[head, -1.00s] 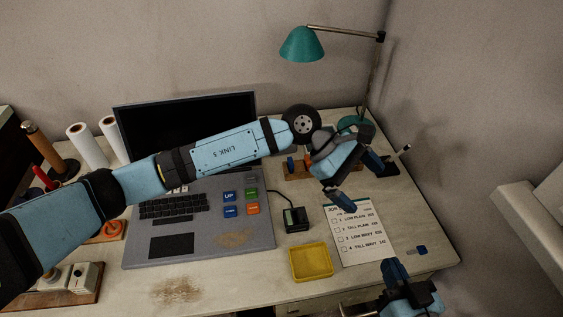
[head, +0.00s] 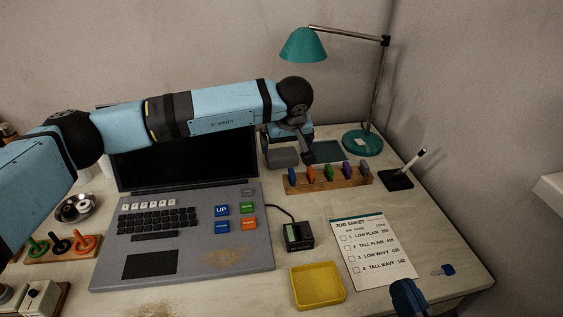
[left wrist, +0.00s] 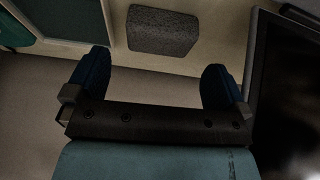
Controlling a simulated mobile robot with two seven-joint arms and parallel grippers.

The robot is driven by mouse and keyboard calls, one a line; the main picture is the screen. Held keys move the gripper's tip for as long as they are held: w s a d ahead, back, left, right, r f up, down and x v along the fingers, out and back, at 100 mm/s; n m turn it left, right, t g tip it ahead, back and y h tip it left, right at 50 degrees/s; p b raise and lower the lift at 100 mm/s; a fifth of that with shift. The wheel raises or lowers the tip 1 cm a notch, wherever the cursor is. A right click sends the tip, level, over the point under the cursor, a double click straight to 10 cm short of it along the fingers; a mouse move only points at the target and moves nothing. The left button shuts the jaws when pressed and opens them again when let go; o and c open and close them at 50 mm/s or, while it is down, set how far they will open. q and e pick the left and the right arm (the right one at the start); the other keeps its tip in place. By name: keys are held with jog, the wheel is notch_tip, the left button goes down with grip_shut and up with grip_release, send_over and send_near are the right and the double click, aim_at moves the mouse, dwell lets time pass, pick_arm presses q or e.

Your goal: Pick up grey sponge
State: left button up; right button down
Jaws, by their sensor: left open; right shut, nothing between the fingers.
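The grey sponge (left wrist: 162,32) is a speckled block lying on the desk surface in the left wrist view, beyond the fingertips and not touched by them. In the head view a grey block (head: 285,158) behind the laptop's right corner appears to be it, partly covered by my gripper. My left gripper (left wrist: 153,68) is open and empty, its two blue fingers wide apart; in the head view it (head: 290,146) hangs above the back of the desk. My right gripper (head: 409,298) shows only partly at the bottom edge, shut and empty.
The laptop (head: 180,258) stands just left of the sponge. A dark green panel (head: 327,152) lies to its right, and a wooden rack of coloured pegs (head: 329,180) stands in front. The teal lamp base (head: 362,142) is further right. A yellow tray (head: 318,285) sits in front.

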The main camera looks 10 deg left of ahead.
aim_at(283, 156)
pick_arm(q)
jog(key=x, duration=0.2)
jog(key=b+x, duration=0.1)
jog(key=x, duration=0.1)
jog(key=b+x, duration=0.1)
jog(key=x, duration=0.1)
jog(key=shift+s+f, duration=0.2)
jog(key=shift+f, duration=0.1)
pick_arm(e)
notch_tip(283, 156, down, 4)
jog(key=shift+w+a+r+g, duration=0.15)
jog(key=shift+r+g, duration=0.05)
jog(key=shift+g, duration=0.5)
pick_arm(q)
jog(key=shift+c, duration=0.2)
jog(key=c, duration=0.6)
